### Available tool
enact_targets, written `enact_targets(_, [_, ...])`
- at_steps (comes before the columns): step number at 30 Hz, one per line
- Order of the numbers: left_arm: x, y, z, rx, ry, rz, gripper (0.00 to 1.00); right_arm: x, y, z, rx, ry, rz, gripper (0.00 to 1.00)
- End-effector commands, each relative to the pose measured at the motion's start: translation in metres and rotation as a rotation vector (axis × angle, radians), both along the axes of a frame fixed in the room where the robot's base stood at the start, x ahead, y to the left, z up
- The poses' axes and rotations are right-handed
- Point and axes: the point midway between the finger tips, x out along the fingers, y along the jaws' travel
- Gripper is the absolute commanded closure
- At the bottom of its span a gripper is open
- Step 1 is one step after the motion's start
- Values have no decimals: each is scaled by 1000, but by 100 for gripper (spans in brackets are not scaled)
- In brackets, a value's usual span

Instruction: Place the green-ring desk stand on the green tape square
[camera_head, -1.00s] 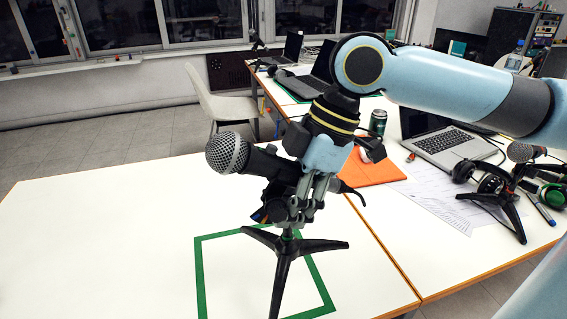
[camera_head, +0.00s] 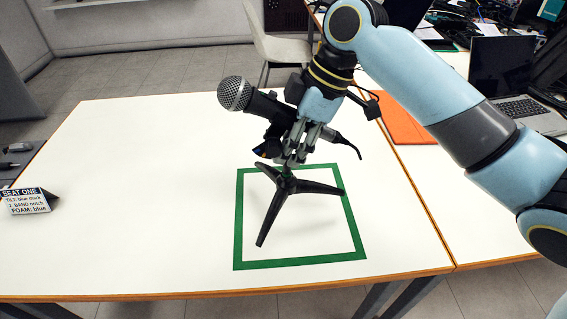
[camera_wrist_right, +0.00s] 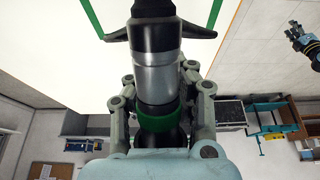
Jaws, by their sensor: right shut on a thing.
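The desk stand (camera_head: 289,185) is a black tripod carrying a microphone (camera_head: 236,93) with a silver mesh head that points left. My right gripper (camera_head: 300,147) is shut on the stand's upright, above the legs. The green ring (camera_wrist_right: 165,124) shows between the fingers in the right wrist view. The green tape square (camera_head: 300,262) is on the white table under the stand. The legs appear over the square, one foot near its right strip. I cannot tell whether the feet touch the table. My left gripper (camera_wrist_right: 303,42) seems to show small at the right wrist view's edge; its jaws are unclear.
A folded sign (camera_head: 27,202) reading SEAT ONE stands at the table's left edge. An orange folder (camera_head: 405,122) and a laptop (camera_head: 515,85) are on the adjoining table at right. The white table (camera_head: 130,150) is clear left of the square.

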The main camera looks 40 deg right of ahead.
Motion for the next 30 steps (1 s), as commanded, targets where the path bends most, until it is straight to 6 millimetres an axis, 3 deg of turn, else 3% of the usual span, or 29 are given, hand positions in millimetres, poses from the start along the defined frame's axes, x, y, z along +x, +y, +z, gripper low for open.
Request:
enact_targets(5, [0, 0, -1, 0, 0, 0, 60, 16, 2, -9, 1, -3, -1, 100])
enact_targets(8, [0, -1, -2, -1, 0, 1, 60, 18, 2, -13, 0, -2, -1, 100])
enact_targets(16, [0, -3, -3, -3, 0, 1, 60, 17, 2, -48, 0, -1, 0, 100])
enact_targets(27, [0, -3, -4, -3, 0, 1, 60, 17, 2, -52, -2, -3, 0, 100])
enact_targets(28, [0, -3, -4, -3, 0, 1, 60, 17, 2, -53, -2, -1, -1, 76])
enact_targets(30, [0, -3, -4, -3, 0, 1, 60, 16, 2, -53, -3, -1, -1, 66])
